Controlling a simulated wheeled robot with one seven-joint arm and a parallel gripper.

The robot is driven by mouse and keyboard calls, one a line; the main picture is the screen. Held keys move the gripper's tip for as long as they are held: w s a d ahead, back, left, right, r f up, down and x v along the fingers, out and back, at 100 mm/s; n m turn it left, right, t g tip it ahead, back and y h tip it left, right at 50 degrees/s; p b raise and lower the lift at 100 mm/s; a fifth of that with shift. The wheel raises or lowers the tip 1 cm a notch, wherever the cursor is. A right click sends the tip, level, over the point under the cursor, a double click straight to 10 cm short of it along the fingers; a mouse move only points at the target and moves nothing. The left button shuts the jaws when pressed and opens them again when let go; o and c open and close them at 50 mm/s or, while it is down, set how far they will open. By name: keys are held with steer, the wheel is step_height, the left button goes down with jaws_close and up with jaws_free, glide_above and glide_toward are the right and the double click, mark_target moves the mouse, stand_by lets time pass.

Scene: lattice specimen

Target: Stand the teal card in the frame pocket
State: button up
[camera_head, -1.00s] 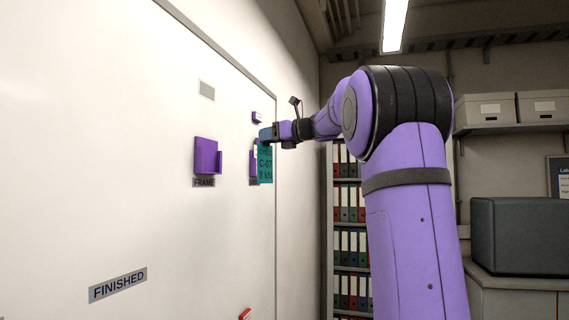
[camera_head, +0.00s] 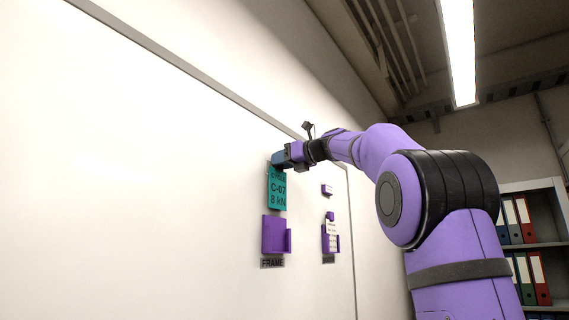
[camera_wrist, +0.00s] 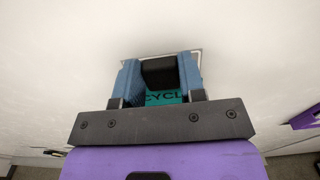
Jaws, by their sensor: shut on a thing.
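The teal card (camera_head: 277,189) reads "C-07 8 kN" and hangs upright from my gripper (camera_head: 279,160) in the head view. My gripper is shut on its top edge. In the wrist view the card (camera_wrist: 163,97) shows as a teal strip with part of a word between the blue fingers (camera_wrist: 160,82). The purple frame pocket (camera_head: 276,236) is on the white wall board, with a "FRAME" label (camera_head: 272,263) under it. The card is just above the pocket; its lower edge is close to the pocket's top. I cannot tell the gap in depth.
A second purple pocket (camera_head: 331,239) to the right holds a white card (camera_head: 332,230). A small purple block (camera_head: 327,190) is on the board above it. The board left of the frame pocket is clear. Shelves with binders (camera_head: 521,240) stand at the far right.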

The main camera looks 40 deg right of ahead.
mark_target(279, 175)
steer(key=shift+f, duration=2.15)
steer(key=shift+o, duration=1.3)
steer(key=shift+c, duration=1.3)
